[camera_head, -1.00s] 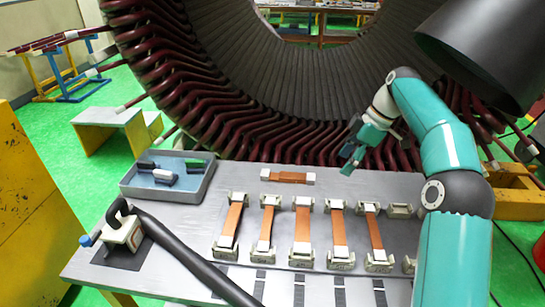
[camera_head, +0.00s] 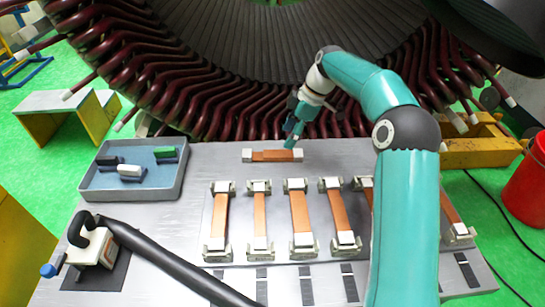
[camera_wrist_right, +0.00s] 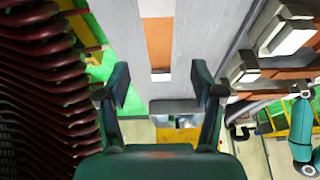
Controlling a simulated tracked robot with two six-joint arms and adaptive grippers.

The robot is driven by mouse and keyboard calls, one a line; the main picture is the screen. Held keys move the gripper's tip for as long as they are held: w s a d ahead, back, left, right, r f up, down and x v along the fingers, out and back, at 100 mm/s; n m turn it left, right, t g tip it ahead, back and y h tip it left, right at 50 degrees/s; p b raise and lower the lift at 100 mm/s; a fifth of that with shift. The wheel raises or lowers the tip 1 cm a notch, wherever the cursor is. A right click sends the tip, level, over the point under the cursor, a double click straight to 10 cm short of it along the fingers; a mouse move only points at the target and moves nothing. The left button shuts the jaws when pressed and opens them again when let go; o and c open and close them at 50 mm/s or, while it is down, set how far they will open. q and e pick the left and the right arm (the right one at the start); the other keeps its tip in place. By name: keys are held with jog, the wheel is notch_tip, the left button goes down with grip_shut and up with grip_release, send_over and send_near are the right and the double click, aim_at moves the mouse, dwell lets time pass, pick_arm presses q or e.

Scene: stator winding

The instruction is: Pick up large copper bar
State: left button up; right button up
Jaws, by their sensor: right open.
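A copper bar with white end blocks (camera_head: 272,155) lies crosswise, alone, at the back of the grey table. Several more copper bars lie lengthwise in white holders; a wider one (camera_head: 301,213) is in the middle. My right gripper (camera_head: 290,140) is at the right end of the lone bar, apparently just above it. In the right wrist view the gripper (camera_wrist_right: 161,78) is open and empty. A copper bar (camera_wrist_right: 158,45) with white ends lies ahead, in line with the gap between the fingers. My left gripper is not seen.
A blue-grey tray (camera_head: 90,183) with small blocks stands at the left. A white clamp-like device (camera_head: 92,248) and a black tube (camera_head: 170,258) lie front left. The stator with dark red coils (camera_head: 200,112) rises close behind the table. My right arm hides part of the right-hand bars.

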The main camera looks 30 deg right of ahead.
aim_at(275, 153)
jog(key=shift+x, duration=1.2)
jog(key=shift+w+a+p+x, duration=0.15)
jog(key=shift+p+x, duration=0.1)
jog(key=shift+x, duration=1.05)
jog(key=shift+w+a+p+x, duration=0.15)
jog(key=shift+w+p+x, duration=0.1)
jog(key=shift+x, duration=1.05)
jog(key=shift+s+r, duration=0.1)
jog(key=shift+r, duration=0.15)
grip_shut()
jog(key=shift+r, duration=0.1)
